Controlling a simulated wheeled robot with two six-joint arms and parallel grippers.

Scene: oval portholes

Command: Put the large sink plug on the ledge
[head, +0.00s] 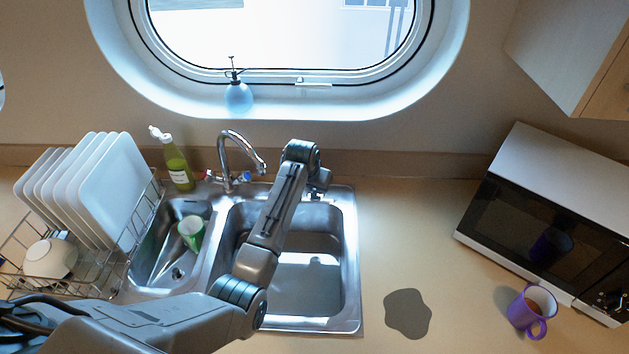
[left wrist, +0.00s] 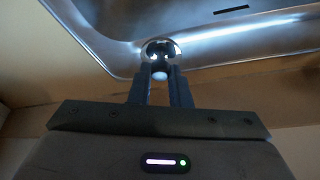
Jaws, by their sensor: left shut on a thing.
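My left gripper (left wrist: 160,72) is shut on a shiny, round, chrome-like sink plug (left wrist: 161,47), seen between its fingertips in the left wrist view. In the head view my left gripper (head: 318,188) is over the back right corner of the sink (head: 350,255). The plug cannot be made out there. The ledge under the oval window (head: 290,106) lies farther back and holds a blue spray bottle (head: 238,97). My right gripper is out of view.
A tap (head: 240,150) and a green soap bottle (head: 177,165) stand behind the sink. A dish rack (head: 130,235) is at left; a microwave (head: 540,215) and purple mug (head: 530,312) are at right. The ledge right of the spray bottle looks clear.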

